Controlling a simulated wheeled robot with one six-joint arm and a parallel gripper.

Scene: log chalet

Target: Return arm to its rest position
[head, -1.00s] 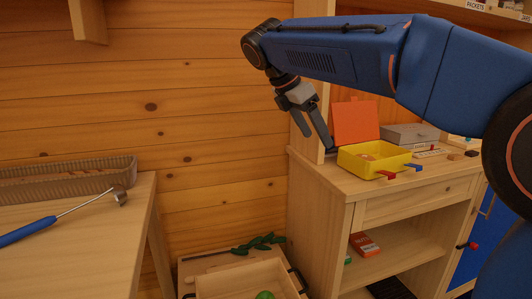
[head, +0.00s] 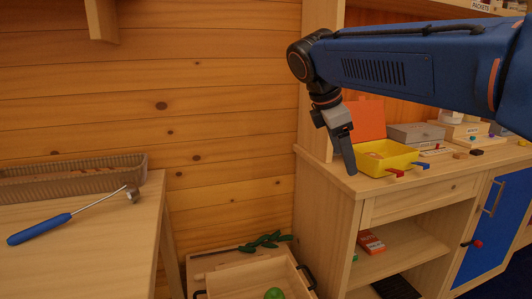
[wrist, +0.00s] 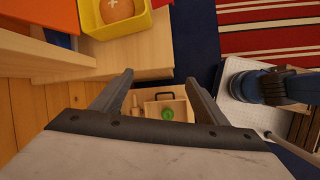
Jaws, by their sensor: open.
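My blue arm reaches across the upper right of the head view and bends down at its black wrist. My gripper (head: 346,152) hangs pointing down beside the left front corner of the wooden cabinet (head: 330,200), in front of the yellow box (head: 400,159). In the wrist view my gripper (wrist: 165,88) has its two dark fingers spread apart with nothing between them. Beyond the fingers, far below, a wooden tray (wrist: 180,104) with a green round thing (wrist: 167,114) shows.
An orange panel (head: 367,118) and a grey box (head: 416,133) stand near the yellow box. The log wall (head: 220,110) is behind. Air between table and cabinet is free above the floor tray.

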